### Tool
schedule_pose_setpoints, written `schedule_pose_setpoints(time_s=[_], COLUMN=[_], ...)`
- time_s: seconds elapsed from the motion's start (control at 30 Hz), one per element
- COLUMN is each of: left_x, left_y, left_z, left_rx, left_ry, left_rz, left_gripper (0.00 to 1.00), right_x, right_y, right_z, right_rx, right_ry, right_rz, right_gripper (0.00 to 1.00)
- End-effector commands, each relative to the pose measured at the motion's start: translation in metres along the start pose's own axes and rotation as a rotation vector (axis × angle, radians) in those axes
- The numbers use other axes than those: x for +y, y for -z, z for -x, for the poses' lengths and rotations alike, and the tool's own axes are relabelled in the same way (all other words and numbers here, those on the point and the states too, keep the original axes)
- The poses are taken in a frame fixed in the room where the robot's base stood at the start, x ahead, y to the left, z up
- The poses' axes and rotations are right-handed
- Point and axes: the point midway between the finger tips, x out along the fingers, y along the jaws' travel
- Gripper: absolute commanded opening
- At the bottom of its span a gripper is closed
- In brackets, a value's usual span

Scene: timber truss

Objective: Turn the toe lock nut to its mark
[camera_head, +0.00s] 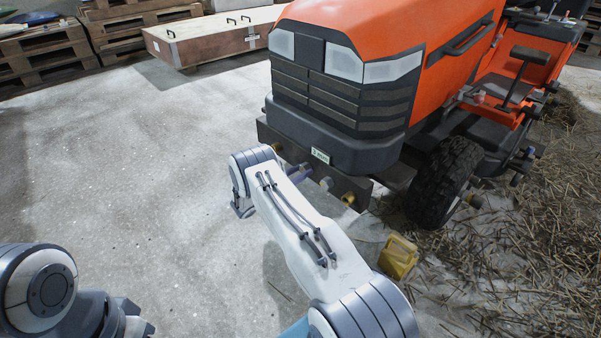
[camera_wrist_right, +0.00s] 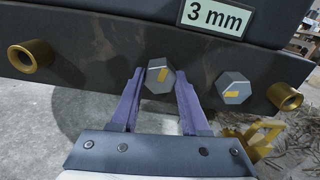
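Two grey hex nuts sit on the tractor's dark front bar (camera_wrist_right: 90,65). Each has a yellow mark on its face. The left nut (camera_wrist_right: 159,76) stands between the two purple fingertips of my right gripper (camera_wrist_right: 160,80), with its mark steeply tilted. A narrow gap seems to show beside the fingers. The right nut (camera_wrist_right: 234,88) is outside the gripper, its mark closer to level; it also shows in the head view (camera_head: 326,183). I cannot tell which is the toe lock nut. In the head view my right gripper (camera_head: 297,172) reaches the bar.
Brass sleeves (camera_wrist_right: 30,60) (camera_wrist_right: 284,96) stick out of the bar on both sides of the nuts. A "3 mm" plate (camera_wrist_right: 216,16) is above. The orange tractor (camera_head: 400,35) stands ahead. A yellow object (camera_head: 398,257) lies near straw. The floor at left is clear.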

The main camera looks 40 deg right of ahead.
Motion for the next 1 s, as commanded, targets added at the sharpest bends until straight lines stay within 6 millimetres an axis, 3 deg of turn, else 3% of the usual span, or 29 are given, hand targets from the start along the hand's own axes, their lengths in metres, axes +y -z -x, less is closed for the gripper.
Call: schedule_pose_setpoints(time_s=[0.47,1.0], left_x=[0.0002,0.0007], left_y=[0.0001,0.0005], left_z=[0.0024,0.0098], left_rx=[0.000,0.000], left_ry=[0.000,0.000], left_rz=[0.000,0.000], left_gripper=[0.50,0.50], right_x=[-0.0001,0.0005], right_y=[0.0001,-0.0001], right_z=[0.0008,0.0012], right_rx=[0.000,0.000], right_ry=[0.001,0.001], right_rz=[-0.117,-0.601], right_gripper=[0.00,0.00])
